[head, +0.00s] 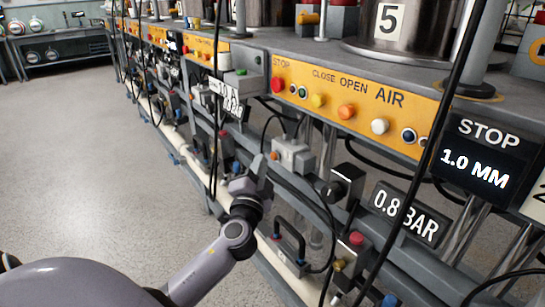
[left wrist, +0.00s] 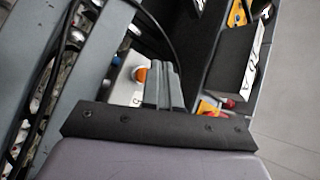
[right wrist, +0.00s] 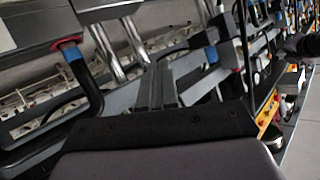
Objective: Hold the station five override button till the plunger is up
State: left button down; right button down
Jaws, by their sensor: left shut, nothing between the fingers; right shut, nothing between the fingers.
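Station five carries a white "5" plate (head: 389,19) on a steel cylinder (head: 425,30). Below its yellow panel (head: 350,104) is a small grey valve box (head: 294,155) with an orange button (head: 274,156); the button also shows in the left wrist view (left wrist: 141,74). I cannot read a label marking it as the override. My left gripper (head: 262,168) is shut and empty, its tips close beside that button; contact cannot be told. My right gripper (right wrist: 158,82) is shut and empty, shown only in the right wrist view among frame bars. I cannot make out the plunger's height.
A display (head: 482,155) reads "STOP 1.0 MM" and a gauge plate (head: 405,212) reads "0.8 BAR". A black knob box (head: 344,185) and a red-topped valve (head: 356,240) sit lower right of the grey box. Black cables hang in front. Open floor (head: 90,140) lies left.

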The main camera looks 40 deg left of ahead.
pick_arm(q)
jog(key=shift+w, duration=0.1)
dwell(0.3)
jog(key=shift+w+d, duration=0.1)
jog(key=shift+w, duration=0.2)
dwell(0.3)
jog(key=shift+w+d+b, duration=0.15)
jog(key=shift+w+b, duration=0.3)
dwell(0.6)
jog(key=shift+s, duration=0.1)
jog(key=shift+s+a, duration=0.25)
jog(key=shift+s, duration=0.5)
